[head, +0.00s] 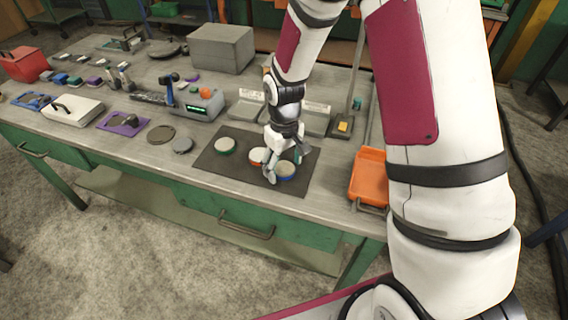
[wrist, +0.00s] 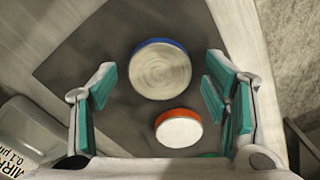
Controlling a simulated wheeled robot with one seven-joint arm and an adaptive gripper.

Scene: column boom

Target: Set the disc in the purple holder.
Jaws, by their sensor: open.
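The purple holder (head: 123,124) lies on the bench, left of the dark mat (head: 213,167). On the mat are a green-rimmed disc (head: 225,146), a red-rimmed disc (head: 258,156) and a blue-rimmed disc (head: 285,171). My gripper (head: 280,167) is open above the mat, over the blue-rimmed disc. In the wrist view the blue-rimmed disc (wrist: 161,70) lies between the lines of my open fingers (wrist: 160,85), toward the top. The red-rimmed disc (wrist: 179,129) lies closer to the palm. Nothing is held. The purple holder is outside the wrist view.
A blue holder (head: 33,100) and a white handled block (head: 73,110) stand left. Two flat round pieces (head: 161,134) lie between the purple holder and the mat. A grey device with an orange knob (head: 198,102) stands behind. An orange tray (head: 368,182) is at the right edge.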

